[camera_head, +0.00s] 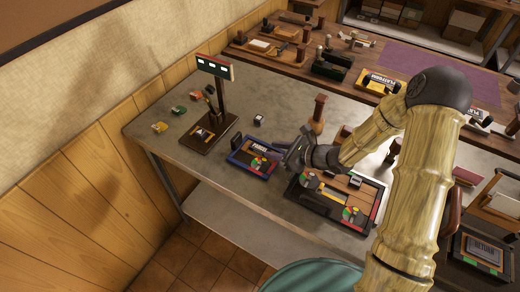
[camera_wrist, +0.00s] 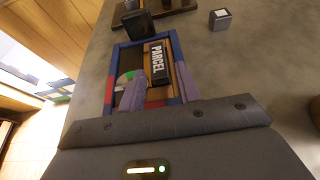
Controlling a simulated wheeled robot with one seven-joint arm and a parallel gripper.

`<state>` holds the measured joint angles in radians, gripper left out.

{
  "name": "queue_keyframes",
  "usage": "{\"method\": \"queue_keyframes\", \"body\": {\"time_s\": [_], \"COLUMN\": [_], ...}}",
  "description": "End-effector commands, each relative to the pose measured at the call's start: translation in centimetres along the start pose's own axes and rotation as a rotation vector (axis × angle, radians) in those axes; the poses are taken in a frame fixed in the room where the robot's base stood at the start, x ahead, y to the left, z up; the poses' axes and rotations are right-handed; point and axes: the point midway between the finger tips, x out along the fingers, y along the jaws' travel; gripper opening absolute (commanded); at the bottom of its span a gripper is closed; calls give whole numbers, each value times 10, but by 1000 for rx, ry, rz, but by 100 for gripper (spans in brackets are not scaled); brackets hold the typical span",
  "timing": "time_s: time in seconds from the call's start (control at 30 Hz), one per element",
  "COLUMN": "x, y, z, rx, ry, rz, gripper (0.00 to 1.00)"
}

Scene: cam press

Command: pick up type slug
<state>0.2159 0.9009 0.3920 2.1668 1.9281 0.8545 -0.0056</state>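No piece is clearly marked as the type slug. A black block lettered PARCEL (camera_head: 258,149) lies in a blue-and-red-edged tray (camera_head: 238,161); the block also shows in the wrist view (camera_wrist: 157,64). A small grey cube with a pale top (camera_head: 258,119) stands apart on the bench behind the tray; it also shows in the wrist view (camera_wrist: 220,19). My gripper (camera_head: 279,150) is above the tray's right side, fingers toward it. In the wrist view my gripper (camera_wrist: 160,85) has its two fingers apart, with the PARCEL block beyond them. I see nothing held.
A dark stand with a lit sign (camera_head: 215,68) rises behind the tray. A larger dark tray with coloured pieces (camera_head: 320,200) lies to the right. A brown wooden post (camera_head: 319,112) stands behind my gripper. Small coloured pieces (camera_head: 160,127) lie at the left. Grey bench top is free between.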

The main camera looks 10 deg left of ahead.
Motion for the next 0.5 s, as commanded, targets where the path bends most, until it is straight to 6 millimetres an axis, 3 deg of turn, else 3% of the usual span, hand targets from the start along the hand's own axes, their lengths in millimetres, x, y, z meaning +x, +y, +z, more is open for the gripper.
{"method": "queue_keyframes", "body": {"time_s": [0.3, 0.5], "x": [43, 47], "y": [4, 4], "z": [1, -2], "rx": [2, 4], "ry": [2, 7], "rz": [3, 3], "gripper": [34, 34]}}
